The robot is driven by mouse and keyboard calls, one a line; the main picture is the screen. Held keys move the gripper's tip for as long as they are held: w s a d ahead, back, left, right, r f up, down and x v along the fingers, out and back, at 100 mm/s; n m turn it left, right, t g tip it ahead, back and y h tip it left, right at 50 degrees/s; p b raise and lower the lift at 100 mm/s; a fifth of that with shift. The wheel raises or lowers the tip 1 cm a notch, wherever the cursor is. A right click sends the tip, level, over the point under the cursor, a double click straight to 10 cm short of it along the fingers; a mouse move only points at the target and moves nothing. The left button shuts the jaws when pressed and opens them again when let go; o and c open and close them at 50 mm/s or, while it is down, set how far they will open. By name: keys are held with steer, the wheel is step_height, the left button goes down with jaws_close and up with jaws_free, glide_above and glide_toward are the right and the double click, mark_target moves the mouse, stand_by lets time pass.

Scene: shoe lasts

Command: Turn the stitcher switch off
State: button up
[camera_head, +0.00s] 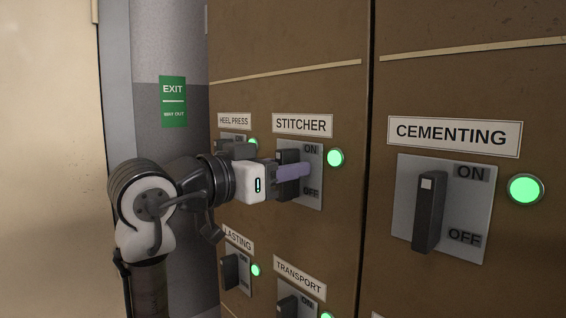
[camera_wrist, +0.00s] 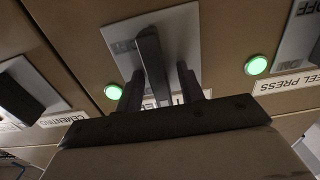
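The stitcher switch is a grey plate (camera_head: 313,170) marked ON at the top and OFF at the bottom, with a black upright lever (camera_head: 287,157). A white STITCHER label (camera_head: 302,125) is above it, and its green lamp (camera_head: 335,158) is lit at the right. My gripper (camera_head: 293,172) is at this switch, and a purple finger partly covers the lever. In the wrist view, turned upside down, the lever (camera_wrist: 151,62) stands between my two dark fingers, with gaps on both sides. My gripper is open around it. The lever's base is partly hidden.
The cementing switch (camera_head: 429,213) is to the right with a lit green lamp (camera_head: 525,189). The heel press switch (camera_head: 236,147) is close by on the left, partly behind my gripper. The lasting (camera_head: 230,272) and transport (camera_head: 288,305) switches are below.

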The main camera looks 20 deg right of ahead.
jaws_close()
steer(key=shift+m, duration=0.3)
steer(key=m, duration=0.1)
steer(key=m+b, duration=0.1)
steer(key=m, duration=0.1)
steer(key=m+b, duration=0.1)
steer(key=shift+s+d+f, duration=0.1)
steer(key=shift+s+f, duration=0.05)
steer(key=shift+s, duration=0.1)
steer(key=m, duration=0.2)
steer(key=m+b, duration=0.1)
steer(key=m, duration=0.2)
steer(key=shift+s+d+f, duration=0.1)
steer(key=shift+s, duration=0.05)
steer(key=shift+s+f+m+b, duration=0.15)
steer(key=shift+m+b, duration=0.45)
steer(key=shift+m, duration=1.45)
steer(key=shift+s+f+m+b, duration=0.15)
steer(key=shift+m+b, duration=0.4)
steer(key=shift+m, duration=1.5)
steer(key=shift+w, duration=0.1)
